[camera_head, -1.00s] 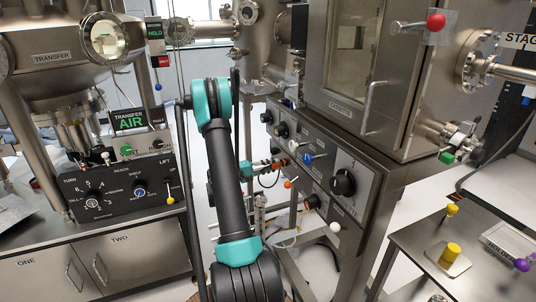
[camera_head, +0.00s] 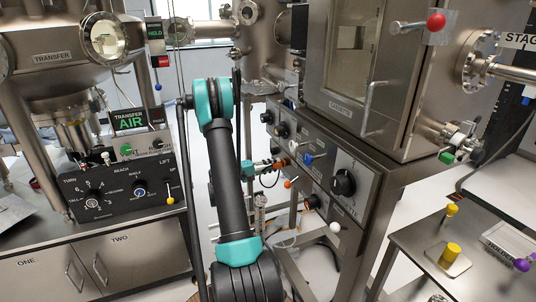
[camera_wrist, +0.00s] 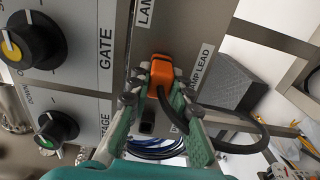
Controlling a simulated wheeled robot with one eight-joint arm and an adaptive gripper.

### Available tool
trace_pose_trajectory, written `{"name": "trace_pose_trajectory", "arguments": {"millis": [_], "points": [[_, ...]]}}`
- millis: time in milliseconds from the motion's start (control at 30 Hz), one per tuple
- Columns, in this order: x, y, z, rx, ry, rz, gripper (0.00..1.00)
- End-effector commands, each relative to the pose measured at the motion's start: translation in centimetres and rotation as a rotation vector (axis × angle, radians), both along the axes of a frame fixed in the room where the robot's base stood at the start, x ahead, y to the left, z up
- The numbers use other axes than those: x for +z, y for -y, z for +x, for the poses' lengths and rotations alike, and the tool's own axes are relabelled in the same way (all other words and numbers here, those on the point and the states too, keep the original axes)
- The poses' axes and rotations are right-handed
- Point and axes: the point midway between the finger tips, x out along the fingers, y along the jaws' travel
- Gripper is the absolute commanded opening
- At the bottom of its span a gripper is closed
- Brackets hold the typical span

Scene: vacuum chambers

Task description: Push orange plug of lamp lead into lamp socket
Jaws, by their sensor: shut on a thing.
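The orange plug (camera_wrist: 160,72) is in the middle of the wrist view, close against the grey panel. My gripper (camera_wrist: 160,98) is shut on it, one green finger on each side. The plug's black lead (camera_wrist: 178,100) curves out between the fingers and loops to the right. In the head view, the plug (camera_head: 281,162) shows small at my gripper (camera_head: 266,167), beside the cabinet front. A label (camera_wrist: 199,66) reading "LAMP LEAD" is right of the plug, and a partly cut-off "LAM" label (camera_wrist: 145,12) is above it. The plug's front and the socket opening are hidden.
A black rectangular part (camera_wrist: 147,122) sits below the plug between the fingers. A yellow-marked GATE knob (camera_wrist: 28,42) and a green-marked knob (camera_wrist: 55,130) are on the left. A grey block (camera_wrist: 230,82) and blue cables (camera_wrist: 152,147) lie beyond. The cabinet's large black knob (camera_head: 343,183) is nearby.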

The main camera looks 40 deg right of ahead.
Motion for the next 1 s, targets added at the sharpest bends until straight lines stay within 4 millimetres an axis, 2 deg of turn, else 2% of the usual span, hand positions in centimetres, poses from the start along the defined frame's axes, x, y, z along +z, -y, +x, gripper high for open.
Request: {"name": "trace_pose_trajectory", "arguments": {"millis": [267,300,467,1000], "points": [[0.01,0.30,-0.05,0.000,0.000,0.000,0.00],[0.01,0.28,-0.04,0.000,0.000,0.000,0.23],[0.00,0.27,-0.03,0.000,0.000,0.000,0.43],[0.00,0.12,0.01,0.001,0.000,0.000,0.44]]}}
